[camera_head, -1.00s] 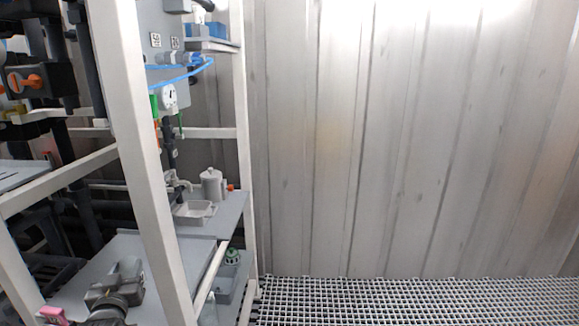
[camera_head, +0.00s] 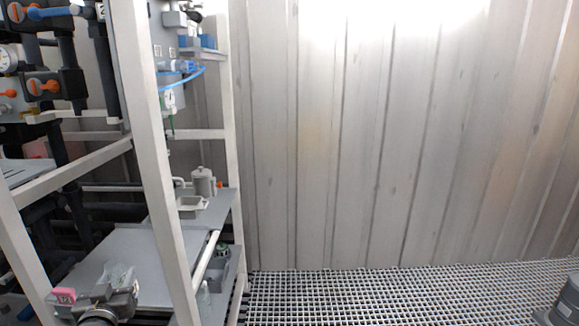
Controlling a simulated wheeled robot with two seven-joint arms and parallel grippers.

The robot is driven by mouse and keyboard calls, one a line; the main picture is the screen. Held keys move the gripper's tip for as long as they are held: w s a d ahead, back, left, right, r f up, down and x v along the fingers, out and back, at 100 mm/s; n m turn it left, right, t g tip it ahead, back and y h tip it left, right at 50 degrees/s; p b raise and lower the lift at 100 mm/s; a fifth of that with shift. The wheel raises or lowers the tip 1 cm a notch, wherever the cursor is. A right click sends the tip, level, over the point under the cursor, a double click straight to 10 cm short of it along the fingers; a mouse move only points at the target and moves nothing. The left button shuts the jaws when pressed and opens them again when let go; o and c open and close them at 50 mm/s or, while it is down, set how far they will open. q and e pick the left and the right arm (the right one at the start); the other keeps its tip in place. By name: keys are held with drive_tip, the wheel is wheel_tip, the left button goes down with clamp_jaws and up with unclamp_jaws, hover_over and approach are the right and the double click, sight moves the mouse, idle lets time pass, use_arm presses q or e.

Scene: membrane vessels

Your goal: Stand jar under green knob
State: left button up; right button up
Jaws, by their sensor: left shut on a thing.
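My left gripper (camera_head: 114,290) is at the bottom left, in front of a grey shelf board. It is shut on a small pale, see-through vessel that looks like the jar (camera_head: 119,274); the grip itself is small and partly hidden. A thin green part (camera_head: 172,124) hangs below the blue tube on the rack, just right of the white post. I cannot tell whether it belongs to the green knob; the post hides much of that area. My right gripper is not in view.
A white rack post (camera_head: 160,160) stands close in front. A lower bin (camera_head: 222,285) holds bottles. The grated floor (camera_head: 380,295) to the right is mostly clear.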

use_arm(q)
drive_tip(key=s+d+m+h, duration=0.25)
drive_tip(key=s+d, duration=0.25)
drive_tip(key=d, duration=0.5)
drive_tip(key=s+d+m+h, duration=0.1)
drive_tip(key=s+d+h, duration=0.3)
drive_tip(key=d, duration=0.5)
drive_tip(key=shift+d+r+m+g+h+p, duration=1.15)
drive_tip(key=shift+r+m+h+p, duration=2.25)
drive_tip(key=shift+r, duration=3.25)
drive_tip(key=s+a+r+m+g+h+p, duration=0.1)
drive_tip(key=s+r+m+g+h+p, duration=0.4)
drive_tip(key=m+g+h, duration=0.2)
drive_tip(key=shift+g+h, duration=1.05)
drive_tip(key=shift+g, duration=0.1)
